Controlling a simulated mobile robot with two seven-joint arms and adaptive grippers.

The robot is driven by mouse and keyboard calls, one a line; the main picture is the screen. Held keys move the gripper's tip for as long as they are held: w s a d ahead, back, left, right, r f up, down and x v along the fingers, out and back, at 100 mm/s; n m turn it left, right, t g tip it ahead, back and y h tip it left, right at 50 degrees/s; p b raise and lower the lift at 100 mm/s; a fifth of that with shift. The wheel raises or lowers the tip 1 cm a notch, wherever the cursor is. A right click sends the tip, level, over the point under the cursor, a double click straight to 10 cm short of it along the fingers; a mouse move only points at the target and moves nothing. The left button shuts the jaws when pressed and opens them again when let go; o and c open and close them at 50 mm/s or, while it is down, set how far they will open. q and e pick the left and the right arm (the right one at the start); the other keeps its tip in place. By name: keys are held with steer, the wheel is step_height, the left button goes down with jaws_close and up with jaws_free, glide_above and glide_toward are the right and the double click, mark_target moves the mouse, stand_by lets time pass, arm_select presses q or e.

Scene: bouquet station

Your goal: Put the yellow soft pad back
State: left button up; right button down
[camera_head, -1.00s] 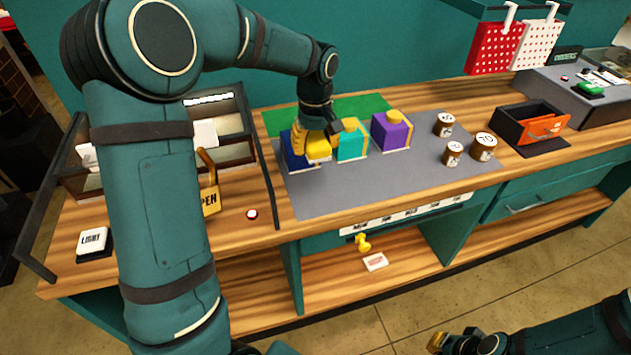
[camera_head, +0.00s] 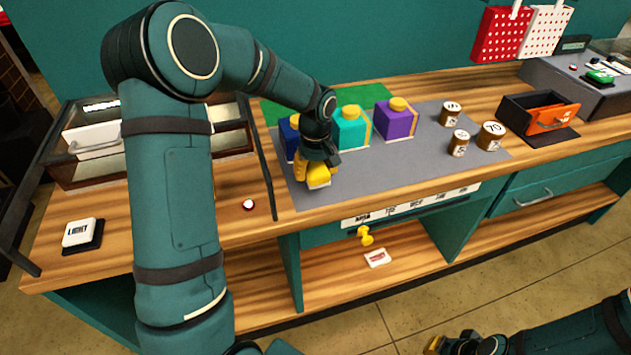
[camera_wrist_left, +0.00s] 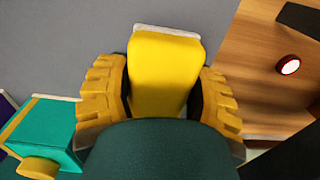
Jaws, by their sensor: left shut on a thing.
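My left gripper (camera_head: 316,172) is shut on the yellow soft pad (camera_head: 319,181), over the front left part of the grey mat (camera_head: 390,172). In the left wrist view the pad (camera_wrist_left: 165,75) sits between the two yellow fingers, its pale end pointing away from the palm. I cannot tell whether the pad touches the mat. The blue box (camera_head: 290,138) stands behind the gripper, partly hidden by it. The teal box (camera_head: 350,132) and purple box (camera_head: 394,122) stand to its right. My right gripper (camera_head: 467,345) is low at the bottom edge; its jaws are unclear.
Several numbered jars (camera_head: 491,136) stand on the mat's right. An open black drawer box (camera_head: 535,118) with an orange front lies beyond them. A red-and-white button (camera_head: 248,205) and a light switch (camera_head: 80,233) are on the wood at left. The mat's front middle is clear.

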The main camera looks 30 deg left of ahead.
mark_target(315, 166)
arm_select(q)
steer(key=shift+f, duration=1.7)
steer(key=shift+b, duration=0.35)
steer(key=o, duration=1.1)
steer(key=shift+f, duration=0.15)
steer(key=shift+o, duration=0.2)
steer(key=shift+r, duration=0.3)
step_height(315, 166, up, 12)
steer(key=shift+f+p, duration=0.1)
steer(key=shift+p, duration=0.9)
